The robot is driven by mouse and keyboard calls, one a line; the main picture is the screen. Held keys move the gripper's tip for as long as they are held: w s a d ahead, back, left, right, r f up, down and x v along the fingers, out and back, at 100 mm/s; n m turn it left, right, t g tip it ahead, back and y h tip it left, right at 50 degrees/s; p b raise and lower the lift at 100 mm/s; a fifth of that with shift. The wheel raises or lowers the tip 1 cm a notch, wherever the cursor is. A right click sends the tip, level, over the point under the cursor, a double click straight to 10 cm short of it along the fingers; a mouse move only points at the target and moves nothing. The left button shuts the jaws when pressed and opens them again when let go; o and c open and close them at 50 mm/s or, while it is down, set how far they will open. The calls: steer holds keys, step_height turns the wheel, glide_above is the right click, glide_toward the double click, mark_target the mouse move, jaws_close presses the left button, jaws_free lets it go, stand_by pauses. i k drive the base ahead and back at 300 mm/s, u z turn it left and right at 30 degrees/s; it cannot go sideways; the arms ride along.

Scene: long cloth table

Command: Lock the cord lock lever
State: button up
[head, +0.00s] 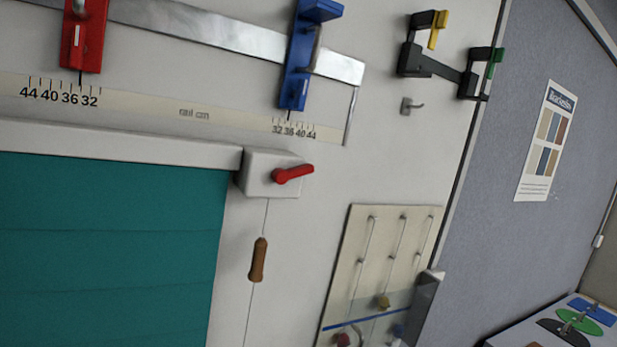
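The cord lock is a white box (262,174) on the pale wall panel, at the upper right corner of a teal blind. Its red lever (293,174) points to the right and slightly up in the tilted picture. A thin cord (265,217) hangs from under the box and carries a brown wooden pull (258,259). The teal blind (110,250) hangs below a white head rail (110,139) left of the lock. My gripper does not show in the head view, so its distance from the lever cannot be seen.
Above are a metal rail with a red slider (83,35) and a blue slider (299,65), and a number scale. A black bracket (435,66) and small hook (410,106) are at upper right. A board with wire tracks (345,290) stands right of the cord.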

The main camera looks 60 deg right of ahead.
mark_target(295, 172)
steer(key=z, duration=1.1)
steer(key=k, duration=0.6)
steer(key=z, duration=0.6)
steer(key=i, duration=0.55)
steer(key=u, duration=0.1)
